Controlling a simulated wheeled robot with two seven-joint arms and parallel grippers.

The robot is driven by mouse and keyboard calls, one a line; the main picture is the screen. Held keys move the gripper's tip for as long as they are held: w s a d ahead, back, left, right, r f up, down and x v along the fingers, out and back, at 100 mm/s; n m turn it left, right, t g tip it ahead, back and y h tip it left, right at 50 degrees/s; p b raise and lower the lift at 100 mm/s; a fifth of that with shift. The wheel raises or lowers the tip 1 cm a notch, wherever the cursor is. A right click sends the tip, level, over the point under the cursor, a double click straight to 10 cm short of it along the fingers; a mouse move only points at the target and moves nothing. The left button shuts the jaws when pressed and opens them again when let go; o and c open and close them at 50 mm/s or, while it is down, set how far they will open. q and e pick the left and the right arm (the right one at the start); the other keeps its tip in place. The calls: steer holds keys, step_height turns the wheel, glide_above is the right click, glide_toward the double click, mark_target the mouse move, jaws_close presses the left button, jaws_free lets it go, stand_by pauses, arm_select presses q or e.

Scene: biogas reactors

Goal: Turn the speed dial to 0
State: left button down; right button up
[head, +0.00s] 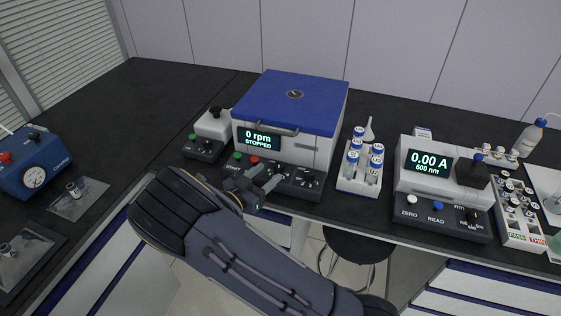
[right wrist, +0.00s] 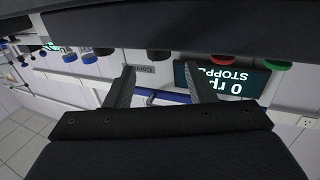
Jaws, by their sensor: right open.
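The centrifuge (head: 330,146) has a blue lid, shut, and a display (head: 259,138) reading "0 rpm STOPPED". Its front panel carries a green button, a red button and black dials, one at the panel's right (head: 308,181); labels are too small to read, so I cannot tell the speed dial's setting. My right gripper (head: 270,178) is in front of this panel, open and empty, partly hiding it. Contact with a dial is not visible. My left gripper is out of view.
A small white device (head: 213,125) stands left of the centrifuge. A rack of blue-capped tubes (head: 358,184) is right of it, then a photometer (head: 430,165) reading 0.00 A. A blue gauge box (head: 38,165) stands far left. A stool (head: 357,246) is below the bench edge.

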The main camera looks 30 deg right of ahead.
mark_target(281, 168)
steer(key=p+x, duration=0.1)
steer(key=x, duration=0.5)
steer(key=shift+d, duration=0.1)
steer(key=c, duration=1)
steer(key=shift+o, duration=0.2)
steer(key=shift+f+t, duration=0.1)
steer(key=shift+t, duration=0.2)
steer(key=n+t+y+b, duration=0.2)
steer(key=t, duration=0.1)
steer(key=shift+f+n, duration=0.15)
steer(key=shift+n, duration=0.25)
steer(key=n+t+y+b, duration=0.3)
steer(key=t, duration=0.1)
steer(key=shift+s+d+f+b, duration=0.1)
steer(key=shift+b, duration=0.25)
steer(key=n+t+y+b, duration=0.2)
steer(key=n+y, duration=0.1)
steer(key=y, duration=0.1)
steer(key=shift+t, duration=0.4)
steer(key=shift+r+n+t+y+b, duration=0.2)
steer(key=shift+n+t+y+b, duration=0.2)
steer(key=shift+n+y+b, duration=0.5)
steer(key=shift+y, duration=0.3)
